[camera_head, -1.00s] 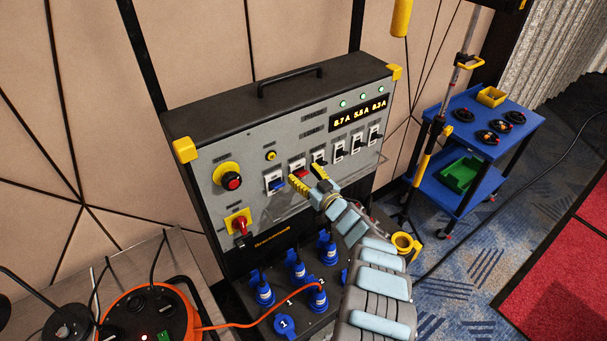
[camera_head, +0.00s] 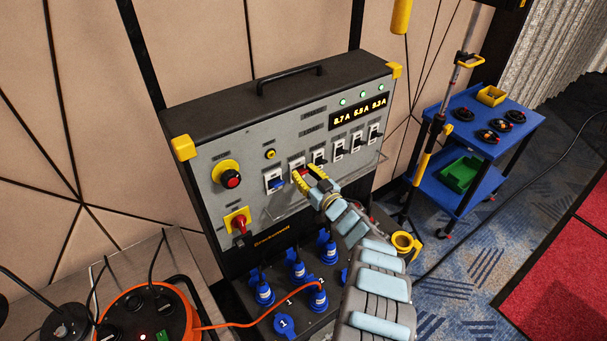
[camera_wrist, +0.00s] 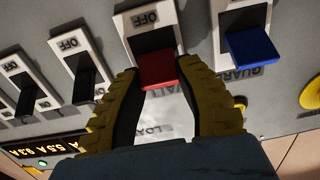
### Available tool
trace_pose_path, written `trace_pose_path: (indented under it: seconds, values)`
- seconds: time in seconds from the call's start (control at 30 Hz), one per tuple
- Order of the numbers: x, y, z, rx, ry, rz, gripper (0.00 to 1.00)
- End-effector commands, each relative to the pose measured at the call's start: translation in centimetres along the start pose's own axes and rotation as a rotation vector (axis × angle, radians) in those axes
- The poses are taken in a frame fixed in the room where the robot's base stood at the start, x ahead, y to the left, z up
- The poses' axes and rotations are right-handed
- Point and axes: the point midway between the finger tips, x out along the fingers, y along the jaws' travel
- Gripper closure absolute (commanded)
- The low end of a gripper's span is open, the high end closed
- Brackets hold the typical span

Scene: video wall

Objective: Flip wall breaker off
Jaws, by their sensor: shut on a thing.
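The wall breaker has a red lever (camera_wrist: 157,68) in a white frame on the grey panel (camera_head: 262,213). My gripper (camera_head: 305,178) is shut on the red lever, with one yellow finger on each side of it in the wrist view. The OFF label (camera_wrist: 145,18) is on this breaker's frame, and the lever sits at the end away from that label. The WALL lettering is partly hidden by the lever and fingers. In the head view my fingers cover most of the lever.
A blue-lever breaker (camera_head: 275,183) is close on the left in the head view, and several black-lever breakers (camera_head: 357,143) are on the right. A red emergency button (camera_head: 231,180) and a red rotary switch (camera_head: 239,224) are farther left. Blue plugs (camera_head: 298,270) are below.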

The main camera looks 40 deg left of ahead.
Motion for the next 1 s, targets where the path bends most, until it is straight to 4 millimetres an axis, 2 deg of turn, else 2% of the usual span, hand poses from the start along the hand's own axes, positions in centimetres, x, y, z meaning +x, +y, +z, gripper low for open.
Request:
trace_pose_path:
  seconds: [0.03, 0.3, 1.0]
  values:
    - [0.0, 0.0, 0.6, 0.001, 0.012, 0.001, 1.0]
    - [-0.2, -0.1, 1.4, 0.001, 0.131, 0.001, 1.0]
    - [-0.5, -0.1, 2.5, -0.001, 0.453, -0.001, 1.0]
